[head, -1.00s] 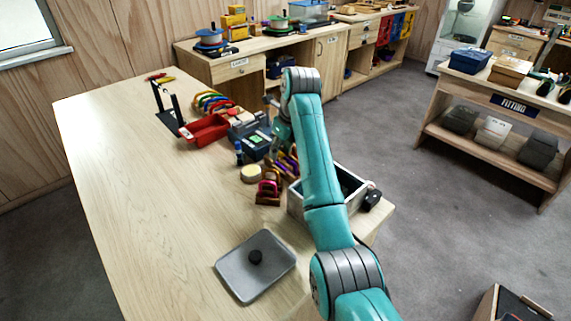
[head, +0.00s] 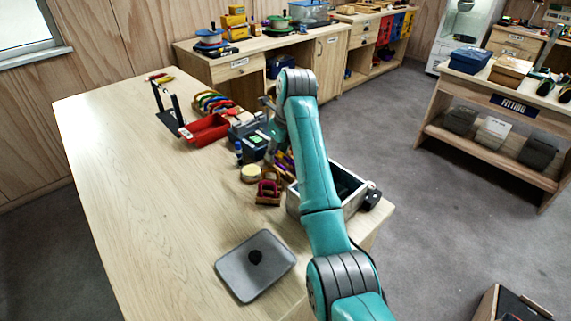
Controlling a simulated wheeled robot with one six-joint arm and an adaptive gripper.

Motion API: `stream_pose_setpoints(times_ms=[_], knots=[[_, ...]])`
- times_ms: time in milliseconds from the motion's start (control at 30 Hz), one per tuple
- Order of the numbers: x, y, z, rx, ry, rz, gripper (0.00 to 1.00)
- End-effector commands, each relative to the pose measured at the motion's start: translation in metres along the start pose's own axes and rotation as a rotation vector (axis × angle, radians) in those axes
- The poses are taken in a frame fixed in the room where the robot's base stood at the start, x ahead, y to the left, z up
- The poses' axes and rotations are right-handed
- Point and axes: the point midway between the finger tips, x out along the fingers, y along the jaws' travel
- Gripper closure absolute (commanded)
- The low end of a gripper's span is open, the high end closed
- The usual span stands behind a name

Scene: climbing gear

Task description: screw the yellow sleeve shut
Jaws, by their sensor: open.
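A small group of coloured carabiners on wooden stands is on the light wood table. The red-pink carabiner (head: 268,188) stands at the near end. Purple and yellow parts (head: 287,163) show behind it, partly covered by my arm. I cannot make out which part is the yellow sleeve, nor whether it is open or shut. My gripper (head: 271,156) points down at the far side of this group, beside the dark grey device. Its jaws are open, but the fingertips are small and partly hidden. I cannot tell whether they touch anything.
A grey box (head: 354,203) stands right of the carabiners, partly behind my arm. A round cream tin (head: 251,173), a dark device (head: 254,147) and a red tray (head: 204,131) crowd the left. The table's left is clear.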

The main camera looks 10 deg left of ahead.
Motion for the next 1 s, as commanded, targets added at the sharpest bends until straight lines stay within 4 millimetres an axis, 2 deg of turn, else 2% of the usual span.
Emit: stream_pose_setpoints(times_ms=[333, 1000], knots=[[0.002, 0.002, -0.001, 0.000, 0.000, 0.000, 0.54], [0.022, 0.002, -0.007, -0.001, 0.001, 0.001, 0.54]])
